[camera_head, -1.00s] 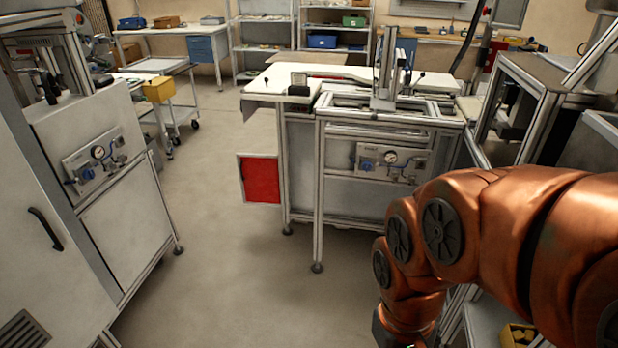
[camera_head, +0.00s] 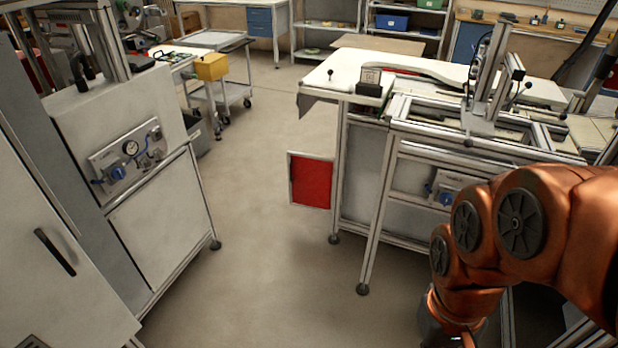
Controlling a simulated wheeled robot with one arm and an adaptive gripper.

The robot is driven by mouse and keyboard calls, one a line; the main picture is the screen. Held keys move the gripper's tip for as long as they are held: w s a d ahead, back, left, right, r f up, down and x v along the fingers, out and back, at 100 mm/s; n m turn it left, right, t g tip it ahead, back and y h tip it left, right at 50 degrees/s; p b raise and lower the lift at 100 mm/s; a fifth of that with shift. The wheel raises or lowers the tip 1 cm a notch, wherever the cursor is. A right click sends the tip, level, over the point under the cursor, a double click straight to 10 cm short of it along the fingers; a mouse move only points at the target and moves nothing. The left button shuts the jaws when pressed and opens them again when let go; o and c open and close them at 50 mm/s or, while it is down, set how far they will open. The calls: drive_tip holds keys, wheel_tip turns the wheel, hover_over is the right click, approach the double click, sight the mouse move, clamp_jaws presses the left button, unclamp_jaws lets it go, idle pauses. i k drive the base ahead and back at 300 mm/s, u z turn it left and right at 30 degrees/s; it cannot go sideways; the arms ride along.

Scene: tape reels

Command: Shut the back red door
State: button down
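A red door panel (camera_head: 311,182) with a pale frame stands out to the left of the workbench's side, below its white top. It looks swung open, with a dark handle mark near its left edge. The cabinet behind it is hidden by the bench (camera_head: 365,165). My orange arm reaches in from the right and bends down at the lower right, well short of the red door. My gripper is below the bottom edge of the picture, so its fingers do not show.
A grey machine cabinet (camera_head: 160,235) stands on the left. Clear floor (camera_head: 245,250) runs between it and the bench. A cart with a yellow box (camera_head: 211,67) stands farther back on the left.

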sight(310, 176)
drive_tip(key=u, duration=0.25)
drive_tip(key=k, duration=0.6)
drive_tip(key=z, duration=0.35)
drive_tip(key=i, duration=1.35)
drive_tip(key=u, duration=0.35)
drive_tip(key=i, duration=0.95)
drive_tip(key=u, duration=1.45)
drive_tip(key=i, duration=0.5)
drive_tip(key=u, duration=0.45)
